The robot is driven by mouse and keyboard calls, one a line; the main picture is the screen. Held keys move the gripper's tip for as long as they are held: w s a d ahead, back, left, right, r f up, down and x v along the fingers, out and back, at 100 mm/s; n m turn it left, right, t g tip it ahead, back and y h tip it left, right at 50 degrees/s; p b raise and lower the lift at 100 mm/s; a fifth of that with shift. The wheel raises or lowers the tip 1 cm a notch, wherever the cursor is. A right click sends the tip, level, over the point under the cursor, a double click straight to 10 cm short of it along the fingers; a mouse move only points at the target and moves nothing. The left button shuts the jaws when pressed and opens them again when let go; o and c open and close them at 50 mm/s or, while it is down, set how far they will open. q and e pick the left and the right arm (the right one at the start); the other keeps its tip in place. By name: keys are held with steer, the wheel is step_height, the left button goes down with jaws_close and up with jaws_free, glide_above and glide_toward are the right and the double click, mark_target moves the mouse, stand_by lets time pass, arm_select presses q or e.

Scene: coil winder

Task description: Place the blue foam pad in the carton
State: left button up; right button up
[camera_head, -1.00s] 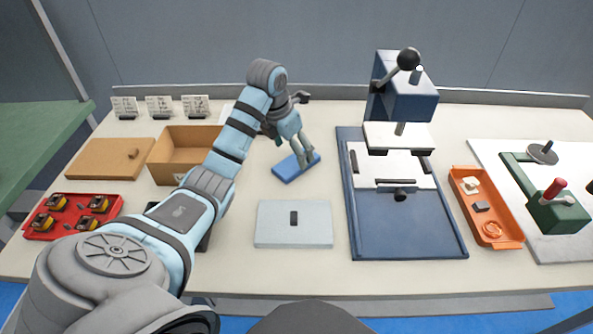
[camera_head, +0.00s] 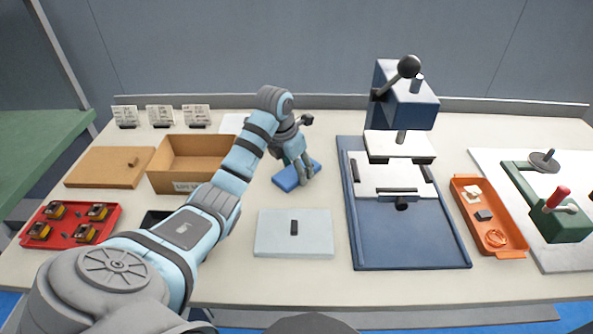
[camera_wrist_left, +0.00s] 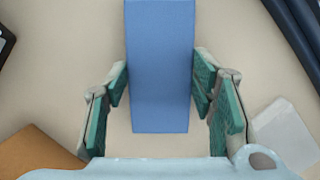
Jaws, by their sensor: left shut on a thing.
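The blue foam pad (camera_head: 287,181) is a flat block on the table, to the right of the carton. In the left wrist view the pad (camera_wrist_left: 160,70) runs lengthwise between the two fingers. My left gripper (camera_head: 304,178) is shut on the pad, with a green-padded finger at each long side; it also shows in the left wrist view (camera_wrist_left: 160,90). In the head view the fingers hide part of the pad. The carton (camera_head: 178,187) is an open brown box at the left, and the floor I can see in it is empty. My right gripper is not in view.
A grey-blue slab (camera_head: 275,240) lies in front of the pad. A blue press (camera_head: 405,225) stands to the right. A cork board (camera_head: 95,168) and a red tray (camera_head: 60,238) are left of the carton. My left arm passes close to the carton's right side.

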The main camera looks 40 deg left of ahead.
arm_select(q)
step_height(320, 180, up, 8)
steer(key=p, duration=0.3)
steer(key=shift+r, duration=0.25)
step_height(320, 180, up, 12)
steer(key=p, duration=1.1)
steer(key=n+y, duration=0.2)
steer(key=n, duration=0.7)
glide_above(208, 166)
steer(key=s+d, duration=0.2)
steer(key=d, duration=0.2)
steer(key=shift+g, duration=0.4)
steer(key=s+x, duration=0.1)
steer(key=x, duration=0.4)
steer(key=s+d+b+x, duration=0.1)
steer(key=x, duration=0.4)
steer(key=s+f+x, duration=0.1)
steer(key=x, duration=0.4)
steer(key=shift+d+r+b, duration=0.1)
steer(key=shift+d+b, duration=0.2)
steer(key=shift+b, duration=0.05)
step_height(208, 166, down, 5)
steer(key=shift+d+r+b, duration=0.1)
steer(key=shift+r+b, duration=0.05)
steer(key=shift+b, duration=0.15)
